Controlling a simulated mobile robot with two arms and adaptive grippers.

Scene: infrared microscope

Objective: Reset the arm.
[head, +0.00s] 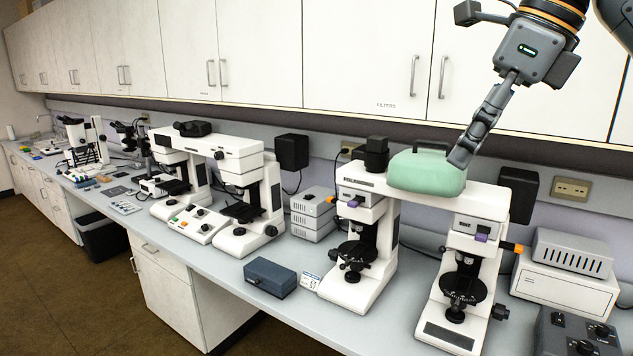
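My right arm reaches in from the top right, and its gripper (462,152) points down and to the left. The fingertips are at the right end of a green rounded cover or case (427,172) with a dark handle on top. I cannot tell whether they touch it. The fingers show edge-on, so their opening is hidden. The green thing sits on the white bridge of the double microscope (479,199). My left gripper is not in view.
White wall cabinets (372,50) hang above the bench, close behind my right arm. A second double microscope (238,165) stands further left. A dark blue box (270,277) lies near the front edge. Grey and white instrument boxes (568,268) stand at the right.

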